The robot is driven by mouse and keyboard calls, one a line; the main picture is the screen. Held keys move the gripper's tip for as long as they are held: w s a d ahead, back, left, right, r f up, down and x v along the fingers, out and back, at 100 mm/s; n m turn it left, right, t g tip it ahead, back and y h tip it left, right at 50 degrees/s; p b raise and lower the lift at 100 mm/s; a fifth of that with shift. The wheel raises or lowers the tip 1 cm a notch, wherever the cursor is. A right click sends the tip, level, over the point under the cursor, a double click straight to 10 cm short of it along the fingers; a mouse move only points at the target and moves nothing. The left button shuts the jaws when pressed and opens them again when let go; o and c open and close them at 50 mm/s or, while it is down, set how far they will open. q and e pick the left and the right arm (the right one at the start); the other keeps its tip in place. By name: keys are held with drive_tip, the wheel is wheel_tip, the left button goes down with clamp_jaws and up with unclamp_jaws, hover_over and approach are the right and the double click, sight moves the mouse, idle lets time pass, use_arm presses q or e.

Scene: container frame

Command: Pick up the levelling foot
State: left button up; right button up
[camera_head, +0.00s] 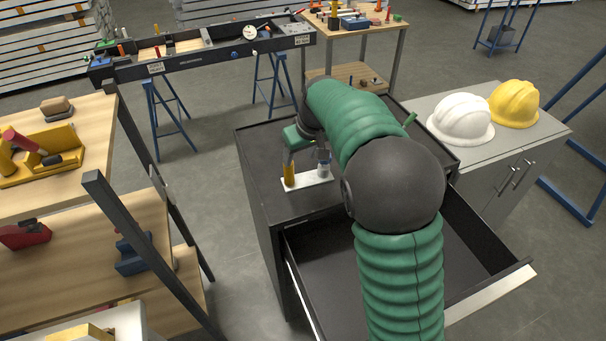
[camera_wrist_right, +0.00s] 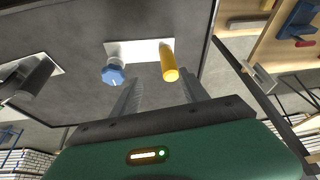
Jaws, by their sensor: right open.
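A white plate (camera_head: 309,181) lies on the black cabinet top and also shows in the right wrist view (camera_wrist_right: 141,48). On it stand a yellow cylinder (camera_head: 289,175), also in the wrist view (camera_wrist_right: 169,66), and a grey piece with a blue faceted end (camera_wrist_right: 113,73), which shows small in the head view (camera_head: 323,167). I cannot tell for sure which piece is the levelling foot. My right gripper (camera_wrist_right: 158,82) is open over the plate, its fingers apart and nothing visibly held; it is partly hidden by its arm in the head view (camera_head: 305,160). My left gripper is out of view.
A dark cylinder (camera_wrist_right: 34,80) on another white plate shows in the wrist view. An open drawer (camera_head: 470,235) sticks out below the cabinet top. White (camera_head: 461,118) and yellow (camera_head: 515,103) helmets sit on the grey cabinet at right. A wooden shelf (camera_head: 85,185) stands at left.

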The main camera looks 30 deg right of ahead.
sight(290, 169)
drive_tip(key=w+a+f, duration=0.1)
drive_tip(key=a+f, duration=0.1)
drive_tip(key=f, duration=0.1)
drive_tip(key=w+f, duration=0.1)
drive_tip(key=f, duration=0.1)
drive_tip(key=shift+w+a+f, duration=0.2)
drive_tip(key=shift+w+a, duration=0.1)
drive_tip(key=shift+a, duration=0.1)
drive_tip(key=shift+w+d+f, duration=0.25)
drive_tip(key=shift+f, duration=0.25)
drive_tip(key=shift+w+d+f, duration=0.2)
drive_tip(key=shift+f, duration=0.25)
drive_tip(key=shift+d+f, duration=0.15)
drive_tip(key=shift+d, duration=0.45)
drive_tip(key=shift+s, duration=0.1)
drive_tip(key=shift+c, duration=1.1)
drive_tip(key=shift+a, duration=0.1)
drive_tip(key=shift+c, duration=1.2)
drive_tip(key=shift+a+r, duration=0.25)
drive_tip(key=shift+a, duration=0.3)
clamp_jaws()
drive_tip(key=shift+d, duration=0.45)
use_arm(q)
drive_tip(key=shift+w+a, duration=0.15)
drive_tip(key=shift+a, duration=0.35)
use_arm(e)
drive_tip(key=shift+f, duration=0.1)
